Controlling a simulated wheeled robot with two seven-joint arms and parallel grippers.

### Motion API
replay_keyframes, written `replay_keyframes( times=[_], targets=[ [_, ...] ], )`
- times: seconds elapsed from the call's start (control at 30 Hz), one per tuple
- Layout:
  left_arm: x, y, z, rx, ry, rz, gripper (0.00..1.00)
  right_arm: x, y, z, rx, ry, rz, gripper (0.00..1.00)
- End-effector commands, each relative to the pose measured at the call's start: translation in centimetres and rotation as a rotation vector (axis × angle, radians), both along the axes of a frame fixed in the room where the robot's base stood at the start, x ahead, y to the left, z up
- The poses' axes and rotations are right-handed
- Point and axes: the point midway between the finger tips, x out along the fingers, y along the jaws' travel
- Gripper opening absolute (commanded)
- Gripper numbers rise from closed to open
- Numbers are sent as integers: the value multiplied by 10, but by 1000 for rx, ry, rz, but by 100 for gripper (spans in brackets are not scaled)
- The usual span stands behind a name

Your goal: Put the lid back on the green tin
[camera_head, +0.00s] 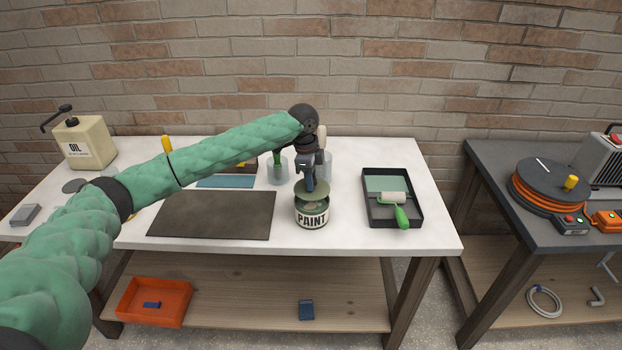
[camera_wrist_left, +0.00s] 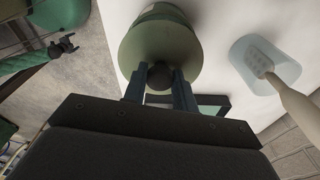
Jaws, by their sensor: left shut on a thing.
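The green paint tin (camera_head: 312,214) with its white PAINT label stands upright near the front edge of the white table. My left gripper (camera_head: 310,188) is above it, shut on the green lid (camera_head: 313,197). In the left wrist view the fingers close on the lid's dark round knob (camera_wrist_left: 159,77), and the lid disc (camera_wrist_left: 150,43) covers most of the tin. The lid is over the tin's top; I cannot tell whether they touch. What seems to be my right gripper (camera_wrist_left: 64,46) shows small in the wrist view, away from the table; its jaws are unclear.
A black paint tray (camera_head: 367,214) with a green-handled roller is right of the tin. A dark mat (camera_head: 213,215) lies left. Clear cups (camera_head: 278,173) stand behind, one holding a brush (camera_wrist_left: 290,99). An oil can (camera_head: 86,145) is far left.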

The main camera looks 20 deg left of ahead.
Motion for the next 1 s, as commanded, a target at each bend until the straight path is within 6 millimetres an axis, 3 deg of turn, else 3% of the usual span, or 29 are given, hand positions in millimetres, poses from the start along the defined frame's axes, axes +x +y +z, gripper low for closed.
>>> replay_keyframes(
  times=[0.13,0.5,1.0],
  targets=[
    [0,0,-8,0,0,0,6,3,-3,2,-4,2,-1,88],
    [0,0,-27,0,1,1,6,13,16,12,14,-5,-5,88],
    [0,0,-31,0,0,0,6,12,12,10,11,-2,-4,88]
  ],
)
